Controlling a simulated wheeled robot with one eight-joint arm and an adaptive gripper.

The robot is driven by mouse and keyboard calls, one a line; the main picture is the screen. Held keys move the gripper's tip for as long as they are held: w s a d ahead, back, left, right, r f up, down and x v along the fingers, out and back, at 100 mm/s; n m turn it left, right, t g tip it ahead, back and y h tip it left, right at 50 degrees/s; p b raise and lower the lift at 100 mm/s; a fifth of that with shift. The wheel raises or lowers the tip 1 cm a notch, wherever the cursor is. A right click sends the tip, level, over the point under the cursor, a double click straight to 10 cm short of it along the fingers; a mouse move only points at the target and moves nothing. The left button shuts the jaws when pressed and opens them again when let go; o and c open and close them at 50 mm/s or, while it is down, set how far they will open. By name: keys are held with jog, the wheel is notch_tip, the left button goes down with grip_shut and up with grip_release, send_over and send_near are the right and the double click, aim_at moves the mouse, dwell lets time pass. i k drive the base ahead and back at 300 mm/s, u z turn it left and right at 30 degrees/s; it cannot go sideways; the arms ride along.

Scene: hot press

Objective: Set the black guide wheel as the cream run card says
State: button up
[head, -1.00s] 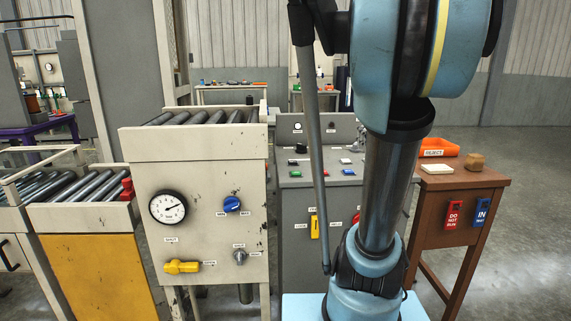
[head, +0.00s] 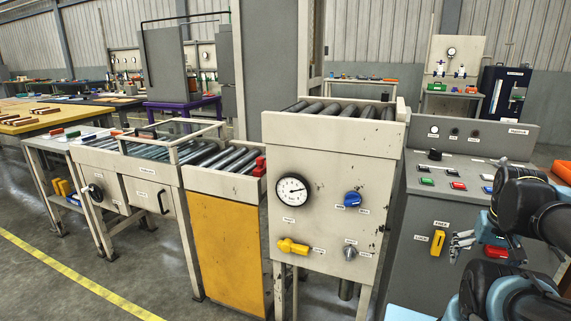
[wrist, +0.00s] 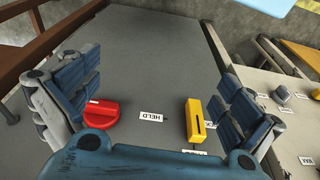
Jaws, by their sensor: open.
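A black guide wheel (head: 95,192) is on the front of the low roller conveyor, at the left of the head view. It is small there, and its setting is not readable. I cannot make out the cream run card in the current frames. My gripper (head: 462,243) is at the right of the head view, in front of the grey console and far from the wheel. In the wrist view my gripper (wrist: 160,105) has its blue fingers wide apart with nothing held. A red knob (wrist: 97,111) and a yellow switch (wrist: 195,120) show beyond them.
A cream press cabinet (head: 330,230) with a gauge, blue knob and yellow handle stands between the grey console (head: 410,255) and a yellow-fronted roller section (head: 225,245). A side table (head: 48,150) stands left. Open floor (head: 70,280) lies at front left.

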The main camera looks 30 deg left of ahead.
aim_at(96, 193)
jog(key=u, duration=2.6)
jog(key=k, duration=0.65)
jog(key=u, duration=0.35)
jog(key=i, duration=0.7)
jog(key=u, duration=0.7)
jog(key=i, duration=2.25)
jog(key=z, duration=0.45)
